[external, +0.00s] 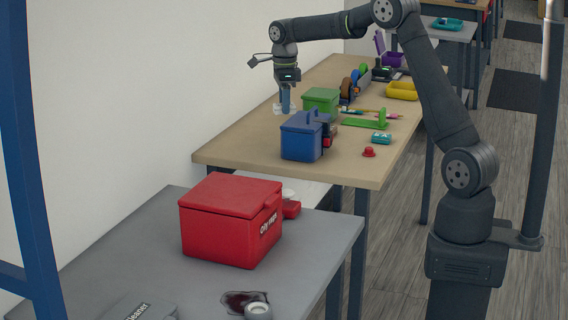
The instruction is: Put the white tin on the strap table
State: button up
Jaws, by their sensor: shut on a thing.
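My gripper (285,107) points down over the far-left part of the wooden table (225,153), left of the green box and behind the blue box. It is shut on a small pale thing (278,109), which looks like the white tin. The fingers hide much of it, and I cannot tell whether it touches the tabletop. No label or strap shows which table is the strap table. The grey table (330,234) stands in front of the wooden one.
A blue box (301,138), green box (320,101), yellow tray (402,91) and red knob (369,152) stand on the wooden table. A red lidded box (225,225) and a dark spill (238,301) are on the grey table. A blue post (40,170) rises at left.

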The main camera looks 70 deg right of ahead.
jog(key=s+d+m, duration=0.3)
jog(key=s+d, duration=0.9)
jog(key=d, duration=0.3)
jog(key=s+d+m, duration=0.3)
jog(key=s+d, duration=0.9)
jog(key=d, duration=0.2)
send_over(353, 141)
jog(key=f, duration=1.1)
jog(key=shift+s+f, duration=0.2)
jog(key=shift+f, duration=0.15)
jog(key=shift+w+a+f, duration=0.1)
jog(key=shift+w+f, duration=0.15)
jog(key=shift+f, duration=1.9)
jog(key=shift+f, duration=0.1)
jog(key=o, duration=1)
